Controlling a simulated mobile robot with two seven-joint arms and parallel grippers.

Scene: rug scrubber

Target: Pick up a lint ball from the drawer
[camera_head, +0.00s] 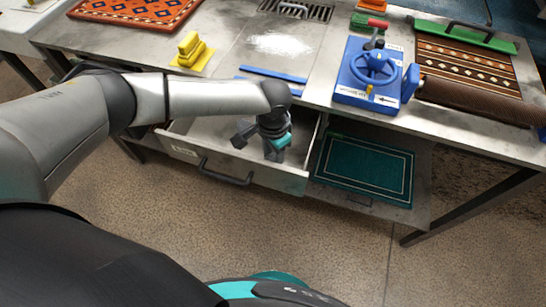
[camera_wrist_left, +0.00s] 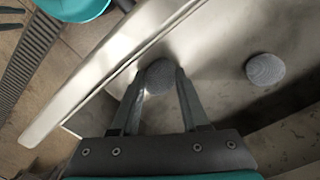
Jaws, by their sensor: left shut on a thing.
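The drawer (camera_head: 288,178) is pulled open under the table. My left gripper (camera_head: 274,154) reaches down into it near its right front corner. In the left wrist view my left gripper (camera_wrist_left: 160,85) is shut on a round grey lint ball (camera_wrist_left: 159,75), held between the fingertips. A second grey lint ball (camera_wrist_left: 265,69) lies on the drawer floor to the right, apart from the fingers. The lint balls cannot be made out in the head view. My right gripper is not in view.
The table (camera_head: 225,101) stands above the drawer. On it are a yellow brush (camera_head: 192,51), blue strips (camera_head: 272,75), a blue device with a wheel (camera_head: 372,75) and a patterned rug (camera_head: 465,70) with a roller. A teal mat (camera_head: 365,170) lies on the shelf right of the drawer.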

